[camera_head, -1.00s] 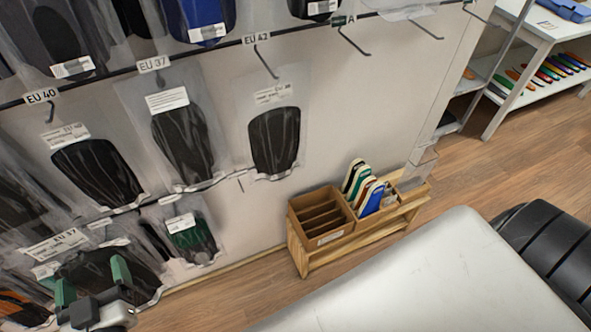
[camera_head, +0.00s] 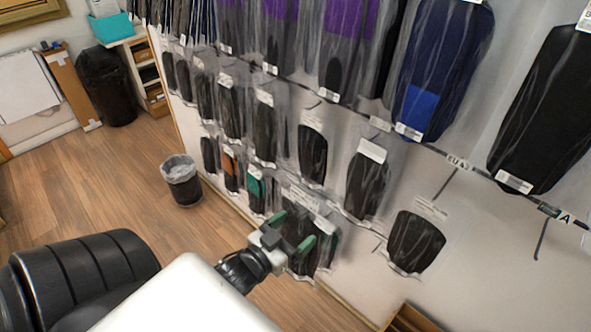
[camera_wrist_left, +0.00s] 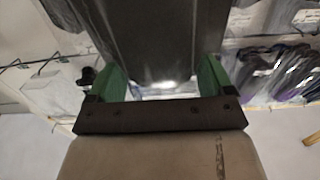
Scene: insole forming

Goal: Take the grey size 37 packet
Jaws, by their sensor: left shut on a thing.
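My left gripper (camera_head: 290,231) is shut on a dark grey packet (camera_head: 326,250) with a white label at its top, low at the wall in the head view. The label is too small to read surely now. In the left wrist view the dark packet (camera_wrist_left: 150,40) fills the space between the green fingers (camera_wrist_left: 160,80). Part of the packet is hidden behind the gripper in the head view. My right gripper is not in view.
Rows of insole packets hang around it; a dark packet (camera_head: 368,183) and another (camera_head: 415,243) hang to the right. A teal packet (camera_head: 256,190) hangs close on the left. A bin (camera_head: 181,184) stands on the floor, which is clear at left.

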